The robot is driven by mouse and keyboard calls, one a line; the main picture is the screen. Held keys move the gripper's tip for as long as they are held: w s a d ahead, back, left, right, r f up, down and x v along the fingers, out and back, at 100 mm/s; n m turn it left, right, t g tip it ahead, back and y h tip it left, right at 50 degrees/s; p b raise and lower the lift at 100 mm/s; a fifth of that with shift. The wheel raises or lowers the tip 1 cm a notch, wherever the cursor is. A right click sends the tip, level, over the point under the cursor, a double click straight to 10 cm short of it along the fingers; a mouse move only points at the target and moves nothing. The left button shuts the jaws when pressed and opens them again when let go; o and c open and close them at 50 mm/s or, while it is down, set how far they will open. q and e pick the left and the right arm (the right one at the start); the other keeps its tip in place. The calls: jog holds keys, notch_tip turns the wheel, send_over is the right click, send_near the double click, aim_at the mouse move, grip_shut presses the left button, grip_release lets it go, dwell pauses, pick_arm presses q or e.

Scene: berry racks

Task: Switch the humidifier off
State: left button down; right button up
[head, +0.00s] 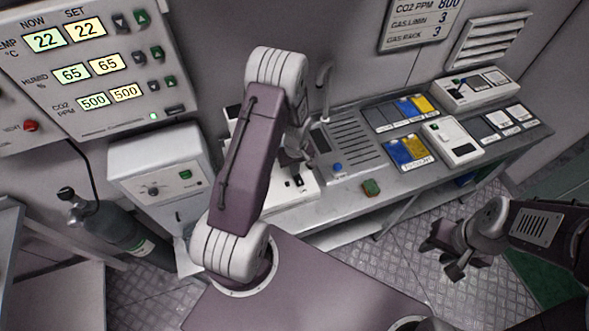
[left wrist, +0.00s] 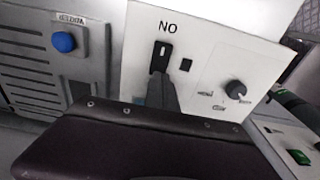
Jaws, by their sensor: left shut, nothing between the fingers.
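A white unit (head: 305,192) stands on the bench behind my left arm, which hides much of it in the head view. In the left wrist view its white panel (left wrist: 205,40) bears upside-down "ON" lettering, a black rocker switch (left wrist: 162,56), a small black square (left wrist: 186,65) and a dark knob (left wrist: 236,88). I cannot read a humidifier label on it. My left gripper (head: 292,160) is shut and empty. Its fingertips (left wrist: 160,82) are at the lower end of the rocker in the wrist view; contact is unclear. My right gripper (head: 447,260) is open and empty, over the floor.
A grey vented box with a blue button (head: 337,168) stands just right of the white unit. A white cabinet (head: 150,165) with a dial and green button stands left. A wall display (head: 90,70) shows humidity 65, set 65. A green block (head: 371,187) lies on the bench's front edge.

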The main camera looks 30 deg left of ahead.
pick_arm(q)
jog(key=shift+d, duration=0.1)
jog(key=shift+s+d+r, duration=0.35)
jog(key=shift+s+d, duration=0.1)
jog(key=r+p, duration=0.4)
jog(key=r, duration=0.1)
jog(key=shift+w+a, duration=0.25)
jog(key=shift+w, duration=0.05)
jog(key=shift+w+a+r+b, duration=0.1)
jog(key=shift+r+b, duration=0.45)
notch_tip(320, 180, up, 8)
jog(key=shift+w+a+b, duration=0.2)
jog(key=shift+a+b, duration=0.2)
jog(key=shift+b, duration=0.05)
jog(key=shift+f, duration=0.1)
